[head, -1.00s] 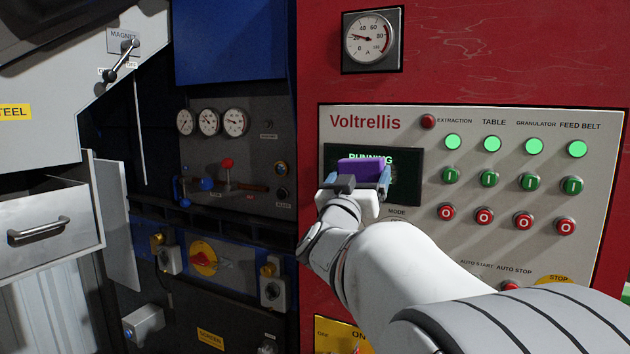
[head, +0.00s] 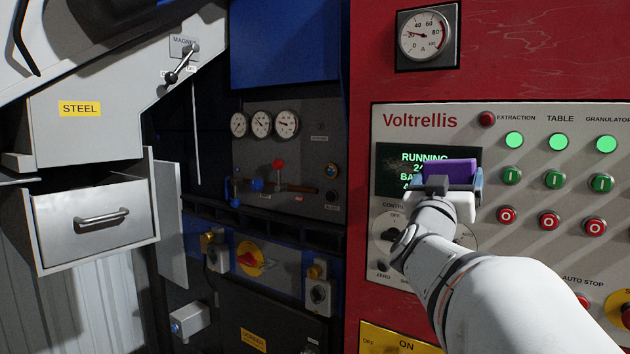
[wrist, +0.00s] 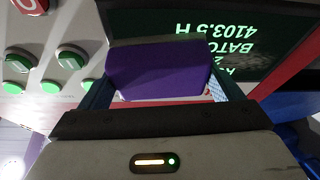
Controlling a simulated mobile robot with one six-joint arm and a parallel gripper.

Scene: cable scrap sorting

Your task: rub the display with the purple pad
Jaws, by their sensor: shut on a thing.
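The purple pad (head: 450,171) is held in my gripper (head: 452,184), its jaws shut on the pad's sides. In the wrist view the purple pad (wrist: 160,70) fills the space between the two fingers of my gripper (wrist: 160,92). The dark display (head: 393,168) with green text, "RUNNING" on top, sits on the Voltrellis panel; the pad and gripper cover its lower right part. The display (wrist: 255,50) also shows upside down behind the pad in the wrist view. I cannot tell whether the pad touches the display.
Green buttons (head: 512,176) and red buttons (head: 507,215) lie just right of my gripper. A rotary control (head: 395,218) sits below the display.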

